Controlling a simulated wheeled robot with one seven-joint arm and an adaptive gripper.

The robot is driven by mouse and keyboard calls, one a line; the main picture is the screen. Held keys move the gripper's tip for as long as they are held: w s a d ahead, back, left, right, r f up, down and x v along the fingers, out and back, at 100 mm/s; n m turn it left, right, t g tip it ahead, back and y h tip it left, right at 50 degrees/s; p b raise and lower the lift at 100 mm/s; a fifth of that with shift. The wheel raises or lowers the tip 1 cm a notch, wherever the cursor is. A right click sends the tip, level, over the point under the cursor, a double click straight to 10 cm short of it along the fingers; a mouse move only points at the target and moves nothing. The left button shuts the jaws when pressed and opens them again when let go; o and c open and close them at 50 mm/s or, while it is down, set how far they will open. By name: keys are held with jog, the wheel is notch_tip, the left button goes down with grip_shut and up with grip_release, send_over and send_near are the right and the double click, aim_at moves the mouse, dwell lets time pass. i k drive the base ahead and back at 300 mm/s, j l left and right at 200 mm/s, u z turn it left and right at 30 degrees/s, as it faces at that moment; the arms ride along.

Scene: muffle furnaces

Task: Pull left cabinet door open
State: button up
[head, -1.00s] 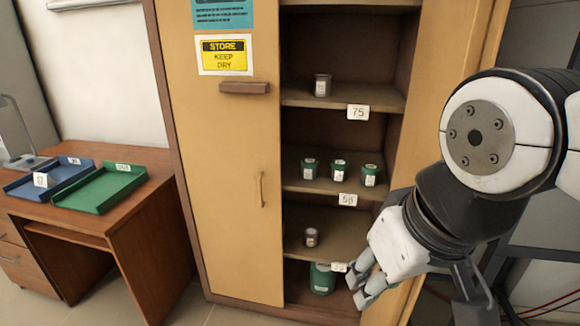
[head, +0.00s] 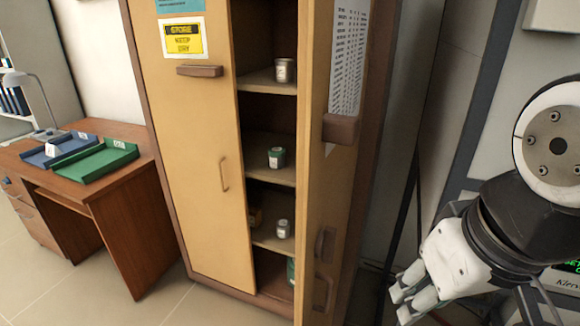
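The tan left cabinet door (head: 188,130) is closed and flat with the cabinet front. It has a thin vertical handle (head: 223,173) low near its right edge, a brown block (head: 200,71) higher up and a yellow-and-white "STORE KEEP DRY" sign (head: 183,38). The right cabinet door (head: 318,205) stands open, swung out towards me. My gripper (head: 401,300) is low on the right, beyond the right door and well away from the left door's handle. It touches nothing that I can see. Its fingers are partly visible, and their spacing is unclear.
The open right half shows shelves with small jars (head: 277,157). The open right door stands between my gripper and the left door. A brown desk (head: 130,195) with a blue tray (head: 44,157) and a green tray (head: 92,163) is at left. The floor before the desk is clear.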

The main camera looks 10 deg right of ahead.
aim_at(196, 118)
jog(key=i+j+u, duration=0.2)
jog(key=j+u, duration=0.15)
jog(key=j, duration=0.15)
jog(key=i+j+u, duration=0.35)
jog(key=k+j, duration=0.05)
